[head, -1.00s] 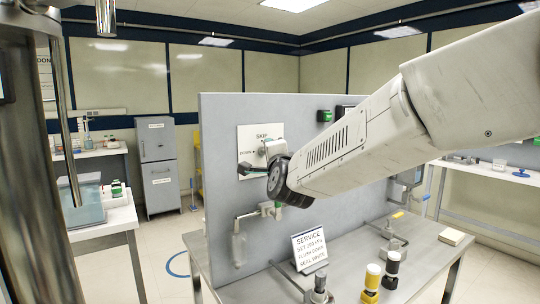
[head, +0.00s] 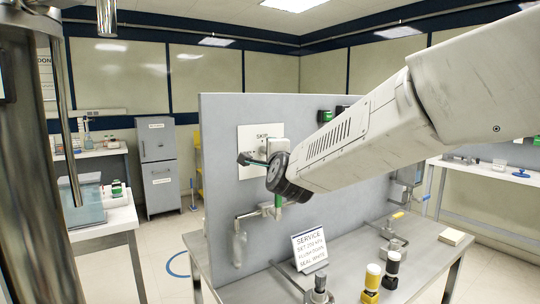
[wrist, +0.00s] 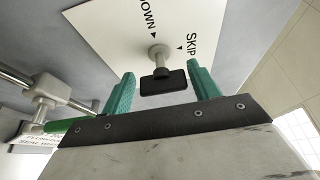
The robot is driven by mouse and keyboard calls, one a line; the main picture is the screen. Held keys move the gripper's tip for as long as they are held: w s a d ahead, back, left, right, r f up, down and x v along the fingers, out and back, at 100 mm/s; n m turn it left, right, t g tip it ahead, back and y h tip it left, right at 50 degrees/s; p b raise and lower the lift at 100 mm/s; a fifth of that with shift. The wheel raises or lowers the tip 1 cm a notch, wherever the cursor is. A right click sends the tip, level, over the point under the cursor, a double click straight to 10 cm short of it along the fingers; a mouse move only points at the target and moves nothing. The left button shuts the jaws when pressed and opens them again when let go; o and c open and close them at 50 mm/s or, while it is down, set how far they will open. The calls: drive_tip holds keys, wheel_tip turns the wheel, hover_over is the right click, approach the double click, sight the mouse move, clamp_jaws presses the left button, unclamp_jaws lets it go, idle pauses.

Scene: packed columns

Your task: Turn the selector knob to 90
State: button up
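The control on the plate is a pale round stem with a black rectangular handle (wrist: 163,84), seen in the wrist view. Its white plate (wrist: 105,25) carries the words "DOWN" and "SKIP" with small pointer marks; no "90" is readable. My gripper (wrist: 161,73) is open, with one green finger on each side of the black handle and gaps to both. In the head view my gripper (head: 254,161) is in front of the white plate (head: 247,136) on the grey panel (head: 222,120).
A pipe fitting (head: 262,211) sits on the panel below my gripper. A service sign (head: 310,246), a yellow-and-white bottle (head: 371,283) and a black-and-white one (head: 391,270) stand on the bench. A green button (head: 325,116) is higher on the panel.

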drive_tip(key=shift+o, duration=0.2)
drive_tip(key=shift+r, duration=0.1)
drive_tip(key=shift+s, duration=0.1)
drive_tip(key=shift+s+d, duration=0.15)
drive_tip(key=shift+s, duration=0.15)
drive_tip(key=v, duration=0.7)
